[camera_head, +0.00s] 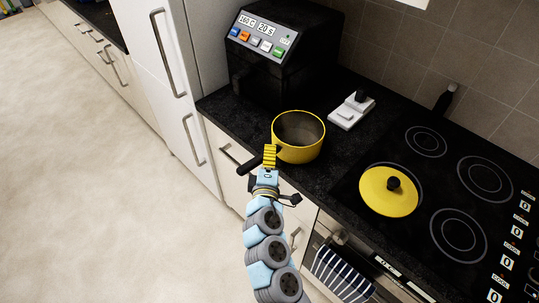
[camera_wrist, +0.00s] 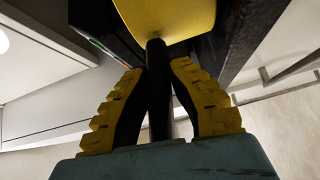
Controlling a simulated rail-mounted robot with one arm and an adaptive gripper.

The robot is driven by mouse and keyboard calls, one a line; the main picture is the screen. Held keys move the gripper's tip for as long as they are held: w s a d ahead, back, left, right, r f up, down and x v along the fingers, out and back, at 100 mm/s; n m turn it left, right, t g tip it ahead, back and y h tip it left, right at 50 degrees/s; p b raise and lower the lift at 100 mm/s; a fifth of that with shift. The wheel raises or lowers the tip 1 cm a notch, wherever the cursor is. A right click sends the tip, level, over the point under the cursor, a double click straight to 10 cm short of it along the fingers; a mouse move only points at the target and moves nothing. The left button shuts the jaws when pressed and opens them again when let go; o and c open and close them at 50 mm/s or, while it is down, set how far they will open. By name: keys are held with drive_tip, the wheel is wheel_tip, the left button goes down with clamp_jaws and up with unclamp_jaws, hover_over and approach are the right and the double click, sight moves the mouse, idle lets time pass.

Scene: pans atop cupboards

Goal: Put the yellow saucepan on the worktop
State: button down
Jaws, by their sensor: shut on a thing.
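The yellow saucepan (camera_head: 300,154) is upright over the dark worktop (camera_head: 236,107), near its front edge. I cannot tell whether its base touches the surface. It looks empty inside. Its black handle points left and towards the front, past the worktop edge. My gripper (camera_head: 270,156) is shut on this handle. In the wrist view, the handle (camera_wrist: 158,90) runs between the two yellow-padded fingers of my gripper (camera_wrist: 157,72), and the yellow saucepan (camera_wrist: 175,16) shows at the top.
A black appliance with a lit panel (camera_head: 262,38) stands behind left. A white device (camera_head: 351,110) lies behind the saucepan. On the right, the black hob (camera_head: 437,185) carries a yellow lid (camera_head: 386,200). A striped towel (camera_head: 340,272) hangs on the oven front below.

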drive_tip(key=shift+f, duration=0.25)
drive_tip(key=c, duration=1.1)
unclamp_jaws()
